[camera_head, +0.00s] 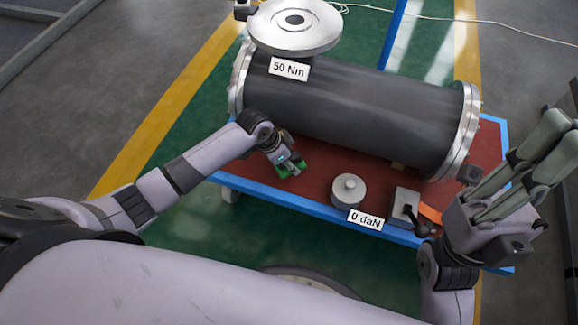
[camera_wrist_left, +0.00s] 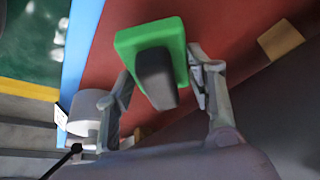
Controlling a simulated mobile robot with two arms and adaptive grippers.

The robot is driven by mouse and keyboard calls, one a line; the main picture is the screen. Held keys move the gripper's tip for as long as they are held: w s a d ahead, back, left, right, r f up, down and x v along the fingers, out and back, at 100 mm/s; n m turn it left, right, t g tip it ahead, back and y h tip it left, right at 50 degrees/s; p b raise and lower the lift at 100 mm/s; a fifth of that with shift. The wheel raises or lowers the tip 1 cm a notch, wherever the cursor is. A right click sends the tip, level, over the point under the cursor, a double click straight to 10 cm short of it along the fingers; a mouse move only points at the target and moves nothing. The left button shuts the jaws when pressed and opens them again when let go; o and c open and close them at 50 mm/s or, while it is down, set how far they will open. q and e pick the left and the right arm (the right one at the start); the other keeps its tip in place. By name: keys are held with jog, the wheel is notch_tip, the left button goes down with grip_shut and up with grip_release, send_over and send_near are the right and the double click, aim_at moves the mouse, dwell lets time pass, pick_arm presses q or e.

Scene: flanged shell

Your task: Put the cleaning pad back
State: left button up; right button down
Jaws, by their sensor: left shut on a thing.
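The cleaning pad is a green block (camera_wrist_left: 130,40) with a dark grey handle (camera_wrist_left: 155,75). My left gripper (camera_head: 283,158) is shut on it, with one finger on each side of the handle in the left wrist view. In the head view the green pad (camera_head: 293,170) is over the red tabletop near its front left part. I cannot tell whether it touches the top. My right gripper (camera_head: 535,150) is over the table's right end, fingers pointing up and away. Whether its fingers are apart is unclear.
A dark flanged cylinder (camera_head: 350,105) lies along the red table (camera_head: 318,180). A grey knobbed weight (camera_head: 348,191), a "0 daN" label and a grey box (camera_head: 404,203) with a black lever line the front edge.

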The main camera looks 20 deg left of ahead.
pick_arm(q)
notch_tip(320, 180, down, 3)
jog(key=shift+f+b, duration=0.1)
jog(key=shift+b, duration=0.45)
jog(key=o, duration=1.1)
